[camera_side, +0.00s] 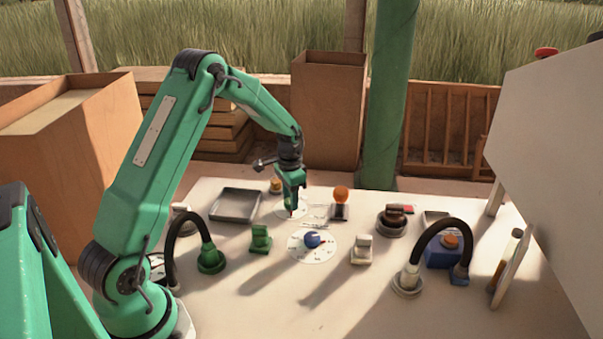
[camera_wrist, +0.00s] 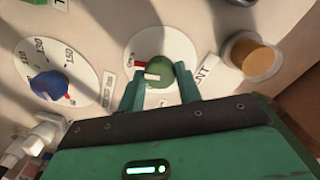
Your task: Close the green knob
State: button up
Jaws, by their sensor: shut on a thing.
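The green knob (camera_wrist: 158,97) sits on a round white dial (camera_wrist: 183,46) in the wrist view. A white mark (camera_wrist: 152,77) on the knob faces left, just below a red mark on the dial next to lettering. My gripper (camera_wrist: 158,72) has a finger on either side of the knob and is shut on it. In the side view my gripper (camera_side: 291,205) points down over the same dial, behind the blue knob's dial, and mostly hides the green knob.
A blue knob (camera_side: 312,240) on a white dial stands nearby, in front in the side view. An orange-topped cylinder (camera_wrist: 262,58) is close at right in the wrist view. A grey tray (camera_side: 235,206), a green block (camera_side: 260,239) and curved black hoses are also on the table.

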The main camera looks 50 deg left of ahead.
jog(key=shift+n, duration=0.3)
jog(key=n, duration=0.3)
jog(key=shift+n, duration=0.3)
jog(key=n, duration=0.3)
jog(key=shift+n, duration=0.3)
jog(key=n, duration=0.3)
jog(key=shift+n, duration=0.3)
jog(key=n, duration=0.4)
jog(key=shift+r, duration=0.1)
jog(key=o, duration=1)
jog(key=shift+c, duration=0.2)
